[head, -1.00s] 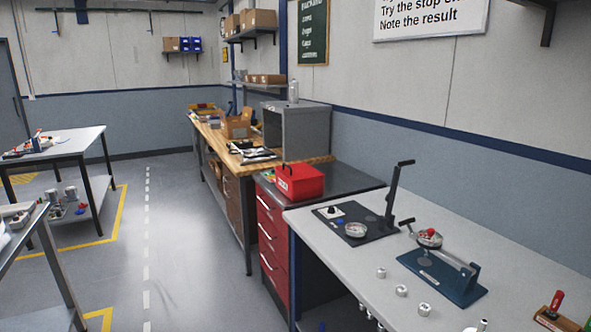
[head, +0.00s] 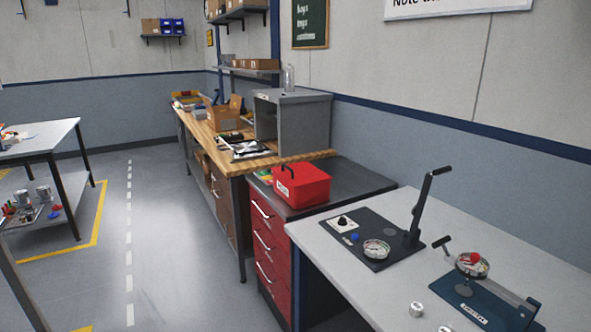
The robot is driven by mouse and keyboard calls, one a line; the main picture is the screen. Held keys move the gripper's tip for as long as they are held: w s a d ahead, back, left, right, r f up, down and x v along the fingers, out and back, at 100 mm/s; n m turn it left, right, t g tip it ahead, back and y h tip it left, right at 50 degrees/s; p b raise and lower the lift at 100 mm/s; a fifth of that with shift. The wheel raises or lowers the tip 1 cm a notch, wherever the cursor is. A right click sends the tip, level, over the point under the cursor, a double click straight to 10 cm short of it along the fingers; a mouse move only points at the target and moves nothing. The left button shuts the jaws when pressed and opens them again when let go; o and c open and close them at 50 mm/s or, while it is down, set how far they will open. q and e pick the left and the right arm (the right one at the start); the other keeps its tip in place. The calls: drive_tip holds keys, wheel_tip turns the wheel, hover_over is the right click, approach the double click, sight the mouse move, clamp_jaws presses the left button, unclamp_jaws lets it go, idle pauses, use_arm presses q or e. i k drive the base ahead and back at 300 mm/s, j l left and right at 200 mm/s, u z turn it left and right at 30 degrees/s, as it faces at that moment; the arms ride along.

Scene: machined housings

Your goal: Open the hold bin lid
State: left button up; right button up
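A red box with a dark handle on top and a white label (head: 301,187) stands on the dark top of the red drawer cabinet, right of centre in the head view. It looks closed. I cannot tell from its small label whether it is the hold bin. Neither of my grippers shows in the head view.
A grey-white bench (head: 345,258) at the right carries a black fixture (head: 372,240), a blue fixture (head: 478,305) and small metal parts. The red drawer cabinet (head: 268,240) and a wooden bench (head: 205,137) stand beyond. The floor aisle (head: 160,230) at left centre is clear.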

sight(299, 175)
drive_tip(key=i+j+z, duration=0.1)
drive_tip(key=z, duration=0.35)
drive_tip(key=i+j+z, duration=0.1)
drive_tip(key=z, duration=0.4)
drive_tip(key=i+j+z, duration=0.15)
drive_tip(key=j+z, duration=0.15)
drive_tip(key=i+j+z, duration=0.1)
drive_tip(key=j+z, duration=0.15)
drive_tip(key=j, duration=0.25)
drive_tip(key=i+j+z, duration=0.15)
drive_tip(key=j, duration=0.25)
drive_tip(key=j+z, duration=0.15)
drive_tip(key=j, duration=0.3)
drive_tip(key=i+j, duration=0.1)
drive_tip(key=j, duration=0.75)
drive_tip(key=i+j+z, duration=0.1)
drive_tip(key=j, duration=0.8)
